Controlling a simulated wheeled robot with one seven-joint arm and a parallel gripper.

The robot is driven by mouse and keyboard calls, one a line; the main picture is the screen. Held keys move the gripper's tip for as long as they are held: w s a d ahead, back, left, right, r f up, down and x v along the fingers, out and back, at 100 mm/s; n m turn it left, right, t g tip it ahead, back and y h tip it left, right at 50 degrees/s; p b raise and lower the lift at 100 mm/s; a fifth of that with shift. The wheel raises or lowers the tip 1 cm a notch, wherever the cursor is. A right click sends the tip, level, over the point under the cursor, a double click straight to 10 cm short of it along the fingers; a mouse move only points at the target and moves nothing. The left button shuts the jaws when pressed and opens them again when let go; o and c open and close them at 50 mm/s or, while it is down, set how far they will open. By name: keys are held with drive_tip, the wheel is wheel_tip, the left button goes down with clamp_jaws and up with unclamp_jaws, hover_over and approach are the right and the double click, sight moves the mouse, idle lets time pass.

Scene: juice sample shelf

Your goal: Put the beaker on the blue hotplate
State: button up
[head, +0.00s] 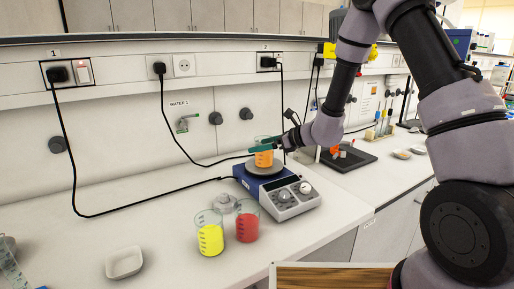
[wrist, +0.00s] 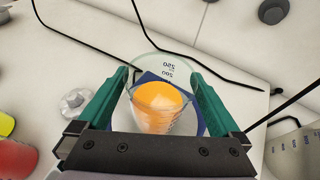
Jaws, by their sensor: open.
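A glass beaker of orange liquid (head: 264,157) is at the top plate of the blue hotplate (head: 250,184) and looks upright, apparently resting on it. My gripper (head: 265,145) is around the beaker's upper part. In the wrist view the beaker (wrist: 160,105) lies between the two green fingers of my gripper (wrist: 160,74), with a gap showing at the sides. The gripper is open. The blue hotplate (wrist: 148,77) shows partly behind the beaker; the beaker hides most of its plate.
A beaker of yellow liquid (head: 210,238) and one of red liquid (head: 247,227) stand in front of the hotplate. A white dish (head: 124,262) sits at the front left. Black cables (head: 140,201) cross the bench behind. A dark stand base (head: 346,158) is to the right.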

drive_tip(key=v, duration=1)
drive_tip(key=s+d+r+n+g+h, duration=0.1)
drive_tip(key=s+d+r+n+g, duration=0.2)
drive_tip(key=s+r+n, duration=0.8)
drive_tip(key=s+d+r+n+t+h, duration=0.2)
drive_tip(key=s+d+r+n+h, duration=0.2)
drive_tip(key=d, duration=0.4)
drive_tip(key=s+d+r+n+t+h, duration=0.2)
drive_tip(key=s+d+r+n+h, duration=0.2)
drive_tip(key=s+d, duration=0.4)
drive_tip(key=shift+s+d+r+h, duration=0.2)
drive_tip(key=shift+r+h, duration=0.3)
drive_tip(key=shift+r, duration=0.4)
